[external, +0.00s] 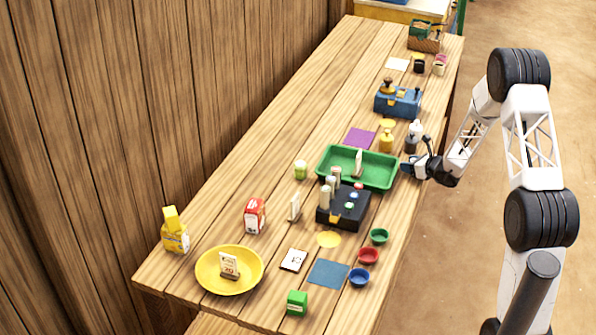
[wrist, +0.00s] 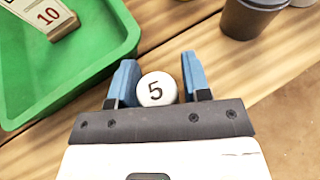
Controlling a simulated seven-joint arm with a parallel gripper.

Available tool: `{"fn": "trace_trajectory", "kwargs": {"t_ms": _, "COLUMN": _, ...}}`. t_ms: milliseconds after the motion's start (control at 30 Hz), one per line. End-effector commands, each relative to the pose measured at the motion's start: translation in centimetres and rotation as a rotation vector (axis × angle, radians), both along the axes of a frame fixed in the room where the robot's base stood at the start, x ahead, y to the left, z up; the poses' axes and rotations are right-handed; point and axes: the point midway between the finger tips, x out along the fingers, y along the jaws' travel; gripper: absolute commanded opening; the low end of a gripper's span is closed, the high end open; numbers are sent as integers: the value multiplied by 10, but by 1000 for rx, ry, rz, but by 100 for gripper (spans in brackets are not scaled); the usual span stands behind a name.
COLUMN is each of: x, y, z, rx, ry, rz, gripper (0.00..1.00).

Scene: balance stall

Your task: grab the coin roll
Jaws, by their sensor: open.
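A white round top marked 5, which looks like the end of the coin roll (wrist: 156,89), sits between my gripper's two blue fingers in the wrist view. My gripper (wrist: 156,84) is open, with a small gap between the roll and each finger. In the external view my gripper (external: 408,167) is low over the table, just right of the green tray (external: 381,185). I cannot make out the roll there. How far down the fingers reach along it is unclear.
The green tray's rim (wrist: 132,38) is close on the left in the wrist view, with a card marked 10 (wrist: 47,16) inside. A dark cup (wrist: 250,17) stands above right. A black box with buttons (external: 343,207) stands near the tray. The table's right edge is close.

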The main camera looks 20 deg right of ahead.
Motion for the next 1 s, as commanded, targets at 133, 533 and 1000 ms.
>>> {"fn": "trace_trajectory", "kwargs": {"t_ms": 133, "x": 1, "y": 0, "z": 0, "rx": 0, "ry": 0, "rz": 0, "gripper": 44}}
{"fn": "trace_trajectory", "kwargs": {"t_ms": 533, "x": 1, "y": 0, "z": 0, "rx": -1, "ry": 0, "rz": 0, "gripper": 44}}
{"fn": "trace_trajectory", "kwargs": {"t_ms": 1000, "x": 1, "y": 0, "z": 0, "rx": -1, "ry": 0, "rz": 0, "gripper": 0}}
